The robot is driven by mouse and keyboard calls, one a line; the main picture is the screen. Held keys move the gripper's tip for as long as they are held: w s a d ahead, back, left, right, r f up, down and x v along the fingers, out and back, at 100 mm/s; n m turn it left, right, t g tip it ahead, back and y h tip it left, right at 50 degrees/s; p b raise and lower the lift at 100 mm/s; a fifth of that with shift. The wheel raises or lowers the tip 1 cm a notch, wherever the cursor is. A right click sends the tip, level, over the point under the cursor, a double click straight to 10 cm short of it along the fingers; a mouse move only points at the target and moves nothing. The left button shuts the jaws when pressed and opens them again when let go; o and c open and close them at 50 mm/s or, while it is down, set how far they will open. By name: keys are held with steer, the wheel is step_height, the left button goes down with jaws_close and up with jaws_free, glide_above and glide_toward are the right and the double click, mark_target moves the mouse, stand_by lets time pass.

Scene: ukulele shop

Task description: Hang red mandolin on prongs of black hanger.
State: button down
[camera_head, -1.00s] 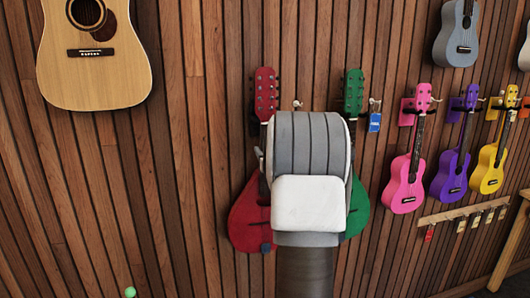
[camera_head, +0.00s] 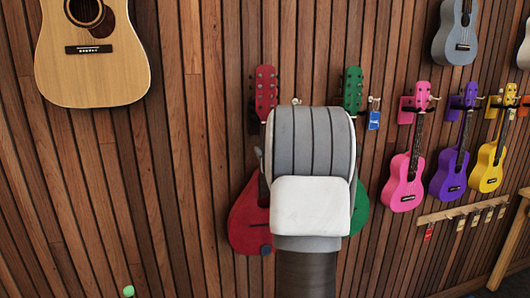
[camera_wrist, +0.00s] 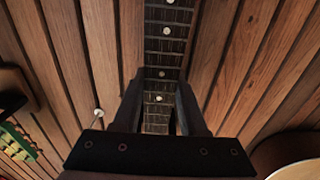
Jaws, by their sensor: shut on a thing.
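The red mandolin (camera_head: 249,218) is upright against the slatted wall in the head view, its headstock (camera_head: 266,90) above and its body below. Much of its right side is hidden behind my arm. In the wrist view my gripper (camera_wrist: 158,100) is shut on the mandolin's dark fretted neck (camera_wrist: 167,40), one finger on each side. The black hanger (camera_head: 253,116) shows partly at the left of the red headstock. Its prongs are hidden, so I cannot tell whether the neck sits between them.
A green mandolin (camera_head: 352,90) hangs just right of the red one, partly behind my arm. A natural-wood guitar (camera_head: 95,60) hangs at upper left. Pink (camera_head: 404,180), purple (camera_head: 450,175) and yellow (camera_head: 489,168) ukuleles hang at right. Bare wall lies between guitar and mandolin.

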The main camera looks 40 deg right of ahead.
steer(key=shift+r, duration=0.25)
steer(key=c, duration=0.5)
jaws_free()
steer(key=shift+o, duration=0.7)
steer(key=shift+f, duration=0.4)
steer(key=shift+r, duration=0.1)
steer(key=shift+s, duration=0.1)
steer(key=shift+b+v, duration=0.45)
steer(key=shift+v, duration=0.5)
steer(key=shift+a, duration=0.1)
